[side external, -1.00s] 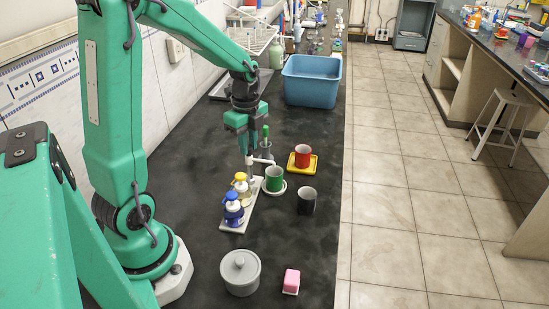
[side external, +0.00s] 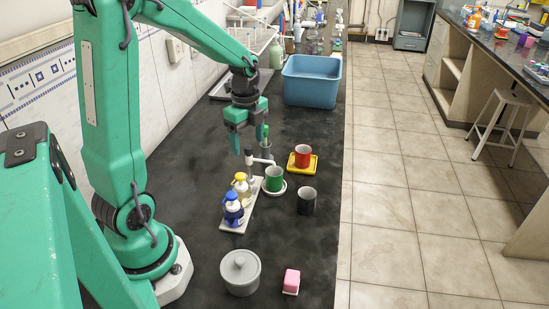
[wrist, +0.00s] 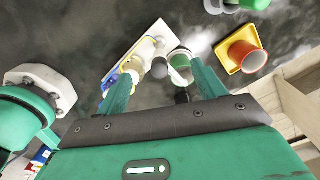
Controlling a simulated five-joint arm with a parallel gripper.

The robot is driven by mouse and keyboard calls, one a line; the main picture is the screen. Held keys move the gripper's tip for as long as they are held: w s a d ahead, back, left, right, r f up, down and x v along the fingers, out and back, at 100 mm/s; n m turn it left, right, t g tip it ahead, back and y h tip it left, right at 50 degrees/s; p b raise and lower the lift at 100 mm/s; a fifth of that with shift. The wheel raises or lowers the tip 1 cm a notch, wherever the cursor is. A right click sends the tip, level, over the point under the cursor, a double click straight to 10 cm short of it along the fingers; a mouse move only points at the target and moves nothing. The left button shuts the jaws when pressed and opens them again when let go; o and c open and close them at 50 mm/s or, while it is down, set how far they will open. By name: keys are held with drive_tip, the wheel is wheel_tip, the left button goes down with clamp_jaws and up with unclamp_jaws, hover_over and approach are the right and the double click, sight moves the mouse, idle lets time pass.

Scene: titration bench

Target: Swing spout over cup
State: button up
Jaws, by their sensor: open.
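My gripper (side external: 247,142) is open, pointing down just above the white dispenser with a dark round top (side external: 249,153). In the wrist view the top (wrist: 160,68) lies between the open fingers (wrist: 164,80), apart from both. The white spout (side external: 263,160) reaches right from the dispenser toward the green cup (side external: 274,179), and its end appears near the cup's far rim. I cannot tell exactly whether it is over the opening. The green cup stands upright on a white saucer (side external: 265,188). It also shows in the wrist view (wrist: 181,65), beside the right finger.
Blue (side external: 232,208) and yellow (side external: 241,188) pump bottles share the white tray (side external: 228,228). A red cup (side external: 302,158) on a yellow saucer, a black cup (side external: 306,202), a grey lidded pot (side external: 240,272) and a pink block (side external: 291,281) stand nearby. A green-handled item (side external: 265,136) is behind.

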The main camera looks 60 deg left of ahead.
sight(249, 150)
drive_tip(key=shift+r, duration=2.9)
drive_tip(key=shift+d+r, duration=0.1)
drive_tip(key=shift+s+d+r+n, duration=0.2)
drive_tip(key=shift+d+r+n, duration=0.1)
drive_tip(key=shift+d+n, duration=0.1)
drive_tip(key=s+d+r+n+t, duration=0.2)
drive_tip(key=s+d+n, duration=0.3)
drive_tip(key=d+n, duration=0.1)
drive_tip(key=s+d+r+n+t, duration=0.3)
drive_tip(key=s+d+n, duration=0.2)
drive_tip(key=d+n, duration=0.2)
drive_tip(key=shift+d+n+t, duration=0.2)
drive_tip(key=shift+n+t, duration=0.1)
drive_tip(key=shift+n, duration=0.3)
